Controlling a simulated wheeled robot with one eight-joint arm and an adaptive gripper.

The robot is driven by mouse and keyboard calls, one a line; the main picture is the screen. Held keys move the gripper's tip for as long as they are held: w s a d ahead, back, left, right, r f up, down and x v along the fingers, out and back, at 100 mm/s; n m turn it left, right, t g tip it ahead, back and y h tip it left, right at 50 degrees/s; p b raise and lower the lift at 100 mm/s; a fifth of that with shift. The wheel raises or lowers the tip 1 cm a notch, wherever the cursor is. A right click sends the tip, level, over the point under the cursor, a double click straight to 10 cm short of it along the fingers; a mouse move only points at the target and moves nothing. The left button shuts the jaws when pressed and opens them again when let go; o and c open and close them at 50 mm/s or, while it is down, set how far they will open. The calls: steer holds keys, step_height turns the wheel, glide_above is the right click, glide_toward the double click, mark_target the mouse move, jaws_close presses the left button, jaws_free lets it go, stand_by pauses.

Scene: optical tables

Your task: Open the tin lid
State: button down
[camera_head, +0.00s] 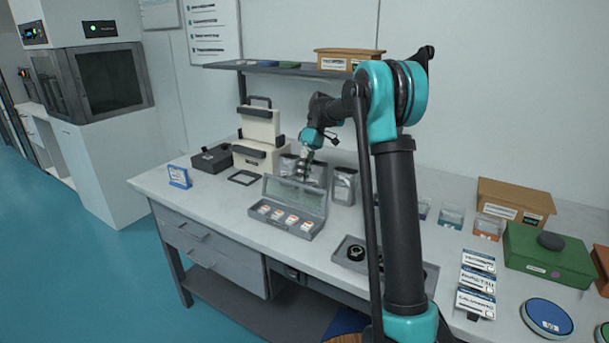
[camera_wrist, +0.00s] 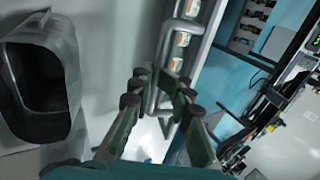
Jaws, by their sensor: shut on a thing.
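The grey tin (camera_head: 272,222) stands on the bench with several small white-and-orange containers in a row inside. Its lid (camera_head: 296,194) is raised at the back edge, with a pale see-through panel in a grey frame. My gripper (camera_head: 305,170) is at the lid's upper edge. In the wrist view my gripper (camera_wrist: 152,84) has its fingers closed around a grey bar of the lid (camera_wrist: 153,102). The exact contact is partly hidden by the fingers. Part of the tin's contents shows at the top of that view.
Silvery pouches (camera_head: 343,186) stand close behind the lid. A beige case (camera_head: 262,157), a dark box (camera_head: 211,159) and a black frame (camera_head: 243,177) are to the left. A grey tray (camera_head: 343,255) lies to the right. The bench front before the tin is clear.

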steer(key=shift+w+f, duration=0.15)
steer(key=shift+f, duration=0.15)
steer(key=c, duration=1.6)
jaws_free()
steer(key=shift+w, duration=0.1)
steer(key=shift+r, duration=0.1)
step_height(320, 180, up, 10)
